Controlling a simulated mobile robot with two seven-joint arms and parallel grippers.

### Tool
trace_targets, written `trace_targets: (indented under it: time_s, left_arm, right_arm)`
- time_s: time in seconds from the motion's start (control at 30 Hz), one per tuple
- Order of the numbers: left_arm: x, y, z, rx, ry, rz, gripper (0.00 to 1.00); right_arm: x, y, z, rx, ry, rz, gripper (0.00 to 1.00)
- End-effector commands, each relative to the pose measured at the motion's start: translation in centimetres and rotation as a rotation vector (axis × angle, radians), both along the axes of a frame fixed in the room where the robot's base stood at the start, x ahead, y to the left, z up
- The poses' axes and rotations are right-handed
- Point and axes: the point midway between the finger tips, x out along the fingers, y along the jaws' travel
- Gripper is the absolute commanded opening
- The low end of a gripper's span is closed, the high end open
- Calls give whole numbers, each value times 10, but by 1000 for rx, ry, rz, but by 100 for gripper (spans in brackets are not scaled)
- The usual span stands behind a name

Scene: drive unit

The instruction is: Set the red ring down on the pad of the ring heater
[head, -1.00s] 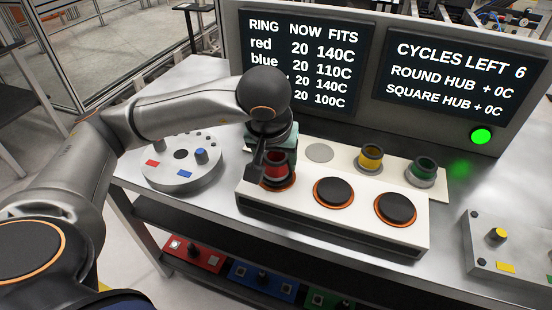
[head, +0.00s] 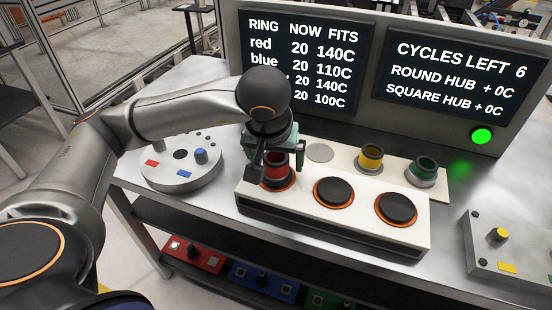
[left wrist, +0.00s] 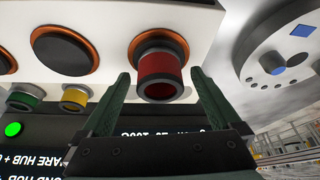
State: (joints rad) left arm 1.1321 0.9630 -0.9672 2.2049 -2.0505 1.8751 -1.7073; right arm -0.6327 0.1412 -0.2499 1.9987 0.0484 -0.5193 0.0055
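The red ring (head: 278,168) sits upright on the left pad (head: 291,184) of the white ring heater (head: 305,205). In the left wrist view the red ring (left wrist: 160,76) stands on the orange-rimmed pad (left wrist: 133,42), between my left gripper's two green fingers. My left gripper (head: 277,162) is open, with a gap on each side of the ring in the left wrist view (left wrist: 160,74). In the head view the gripper and wrist hide part of the ring. My right gripper is not in view.
The heater's middle pad (head: 333,192) and right pad (head: 396,208) are bare. A yellow ring (head: 370,158) and a green ring (head: 423,170) stand behind them. A round grey fixture (head: 180,170) is at left, display screens (head: 300,55) behind, and a grey block (head: 510,245) at right.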

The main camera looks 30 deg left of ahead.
Motion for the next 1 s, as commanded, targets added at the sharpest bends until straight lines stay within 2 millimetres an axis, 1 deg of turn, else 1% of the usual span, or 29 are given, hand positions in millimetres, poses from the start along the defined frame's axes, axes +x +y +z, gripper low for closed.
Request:
trace_targets:
  time_s: [0.27,0.37,0.47,0.6,0.7,0.8,1.0]
  left_arm:
    - [0,0,-1,0,2,-1,99]
    - [-2,-2,7,-1,-1,-2,99]
    - [-7,-4,22,-1,-5,-2,99]
    - [-18,-9,53,0,-7,-3,99]
    - [-26,-12,74,1,-6,-3,99]
    - [-31,-14,89,2,-6,-1,99]
    - [-40,-18,109,0,-3,0,99]
  right_arm:
    - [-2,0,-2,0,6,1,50]
    - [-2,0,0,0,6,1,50]
    - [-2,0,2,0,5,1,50]
    - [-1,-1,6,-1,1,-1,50]
    - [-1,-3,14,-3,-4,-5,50]
    - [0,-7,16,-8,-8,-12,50]
    - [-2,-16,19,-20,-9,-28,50]
